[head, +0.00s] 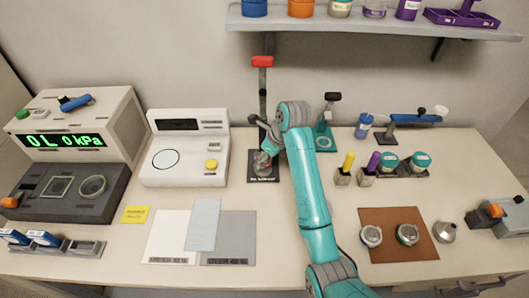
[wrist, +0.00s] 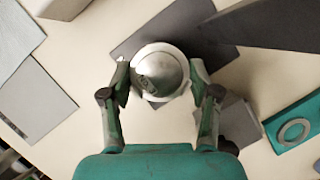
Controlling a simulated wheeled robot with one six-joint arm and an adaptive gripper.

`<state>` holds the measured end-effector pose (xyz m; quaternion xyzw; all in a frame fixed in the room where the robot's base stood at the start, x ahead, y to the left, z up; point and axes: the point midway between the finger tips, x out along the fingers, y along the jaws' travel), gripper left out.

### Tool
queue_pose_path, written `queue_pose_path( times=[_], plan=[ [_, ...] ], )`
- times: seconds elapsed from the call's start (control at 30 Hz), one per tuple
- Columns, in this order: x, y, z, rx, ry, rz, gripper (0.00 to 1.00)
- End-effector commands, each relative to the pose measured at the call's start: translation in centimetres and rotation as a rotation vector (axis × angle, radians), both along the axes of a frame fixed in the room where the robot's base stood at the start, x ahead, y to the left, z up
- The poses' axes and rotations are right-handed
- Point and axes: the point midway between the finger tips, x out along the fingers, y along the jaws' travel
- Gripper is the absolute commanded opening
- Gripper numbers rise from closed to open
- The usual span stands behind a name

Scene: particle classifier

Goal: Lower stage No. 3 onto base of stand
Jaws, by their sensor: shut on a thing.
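My gripper (head: 268,150) is at the stand in the middle of the bench. In the wrist view my gripper (wrist: 163,88) has its two fingers on either side of a round, pale metal stage (wrist: 160,72), which it holds. The stage's grey metal side (head: 261,160) shows in the head view, over the black base plate (head: 262,179) of the stand. The stand's dark post (head: 263,95) rises behind and has a red top (head: 262,61). The base (wrist: 185,22) lies under the stage in the wrist view. I cannot tell whether they touch.
Metal pieces (head: 371,236) stand on and beside a brown mat (head: 400,213) at the right. A white balance (head: 187,148) is left of the stand. A teal-based device (head: 325,143) stands close on the right. Grey and white sheets (head: 235,228) lie in front.

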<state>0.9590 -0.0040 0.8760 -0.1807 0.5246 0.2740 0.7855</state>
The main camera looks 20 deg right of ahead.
Motion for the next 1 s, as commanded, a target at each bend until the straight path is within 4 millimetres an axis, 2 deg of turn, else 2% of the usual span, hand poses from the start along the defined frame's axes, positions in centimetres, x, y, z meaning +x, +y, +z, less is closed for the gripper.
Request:
queue_pose_path(
  times=[0.2, 1.0],
  plan=[
    [-0.01, 0.01, -0.92, 0.000, 0.000, 0.000, 0.21],
    [0.00, 0.02, -0.99, 0.001, -0.001, 0.000, 0.21]
  ],
)
